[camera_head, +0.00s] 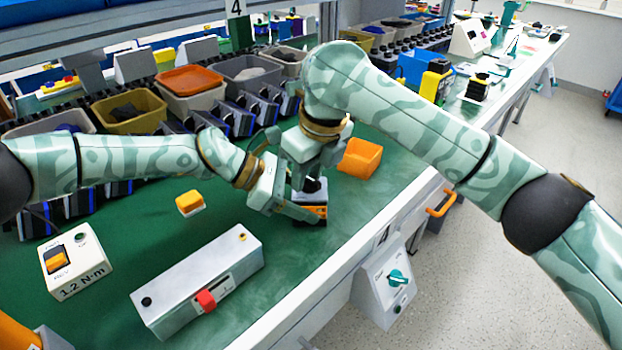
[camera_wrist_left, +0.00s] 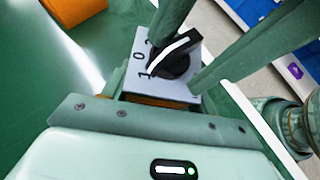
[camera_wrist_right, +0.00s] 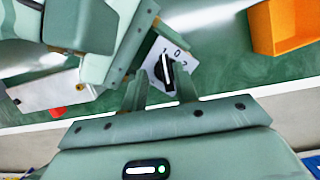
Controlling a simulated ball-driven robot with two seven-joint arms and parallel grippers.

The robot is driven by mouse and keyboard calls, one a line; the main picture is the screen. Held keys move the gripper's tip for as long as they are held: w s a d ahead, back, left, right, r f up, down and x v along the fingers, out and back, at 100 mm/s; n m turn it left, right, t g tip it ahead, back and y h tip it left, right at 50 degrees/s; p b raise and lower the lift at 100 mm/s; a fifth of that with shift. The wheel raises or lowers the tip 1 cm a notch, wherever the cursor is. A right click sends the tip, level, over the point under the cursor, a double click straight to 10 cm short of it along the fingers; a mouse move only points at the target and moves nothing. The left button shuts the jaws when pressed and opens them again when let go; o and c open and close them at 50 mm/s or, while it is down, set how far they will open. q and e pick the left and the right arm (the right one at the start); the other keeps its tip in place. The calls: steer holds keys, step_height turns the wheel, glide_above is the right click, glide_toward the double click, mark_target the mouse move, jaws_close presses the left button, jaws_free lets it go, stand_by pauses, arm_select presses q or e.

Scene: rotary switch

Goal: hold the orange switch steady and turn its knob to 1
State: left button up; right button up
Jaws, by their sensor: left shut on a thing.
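The orange switch (camera_head: 314,211) stands near the table's front edge, with a pale face plate (camera_wrist_left: 183,91) marked 1, 0 and 2. Its black knob (camera_wrist_left: 175,58) has a white line whose one end lies by the 1; the right wrist view also shows the knob (camera_wrist_right: 164,72). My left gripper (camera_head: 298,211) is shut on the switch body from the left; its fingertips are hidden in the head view. My right gripper (camera_head: 312,182) comes down from above. Its fingers (camera_wrist_right: 160,82) stand apart on either side of the knob, with the plate visible between them.
An orange bin (camera_head: 360,158) stands right behind the switch. A grey box with a red tab (camera_head: 200,285), a white 1.2 N·m box (camera_head: 75,262) and a small yellow-orange block (camera_head: 190,202) lie to the left. Bins line the back. Green tabletop is free around the block.

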mark_target(310, 180)
arm_select(q)
steer(key=shift+d, duration=0.1)
arm_select(e)
steer(key=shift+w+d+f, duration=0.1)
steer(key=shift+d, duration=0.05)
steer(key=shift+r, duration=2.55)
arm_select(q)
steer(key=o, duration=1.1)
steer(key=v, duration=1.2)
